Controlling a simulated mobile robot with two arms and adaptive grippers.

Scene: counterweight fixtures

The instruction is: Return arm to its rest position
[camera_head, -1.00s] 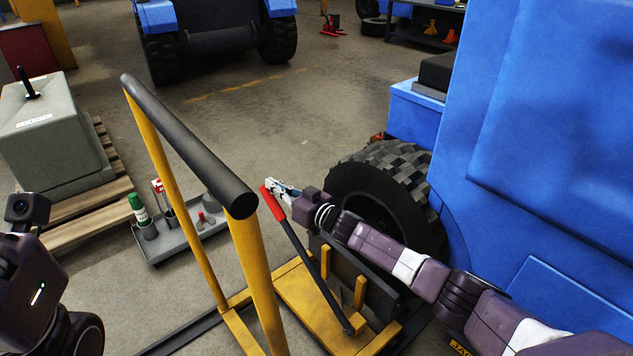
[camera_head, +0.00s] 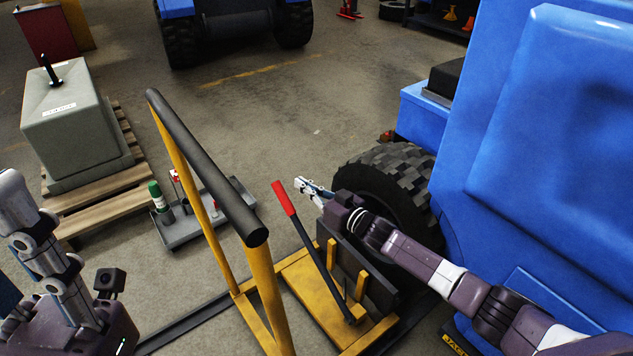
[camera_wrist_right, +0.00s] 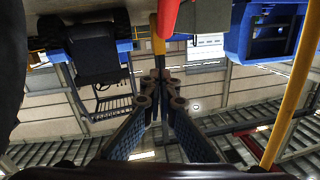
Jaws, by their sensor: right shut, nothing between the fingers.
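My right gripper (camera_head: 312,187) is shut and empty, above the yellow base and in front of the dark tyre (camera_head: 395,170). It is just right of the red grip (camera_head: 284,198) of a dark lever (camera_head: 316,258), with a small gap in the head view. In the right wrist view the two fingers (camera_wrist_right: 163,85) meet with nothing between them, and a red piece shows at the top (camera_wrist_right: 168,15).
A yellow frame (camera_head: 262,290) with a dark top bar (camera_head: 205,160) stands left of the lever. The blue vehicle (camera_head: 540,130) is close on the right. A grey block (camera_head: 75,130) on a pallet (camera_head: 100,205) and a grey tray (camera_head: 180,233) are at left.

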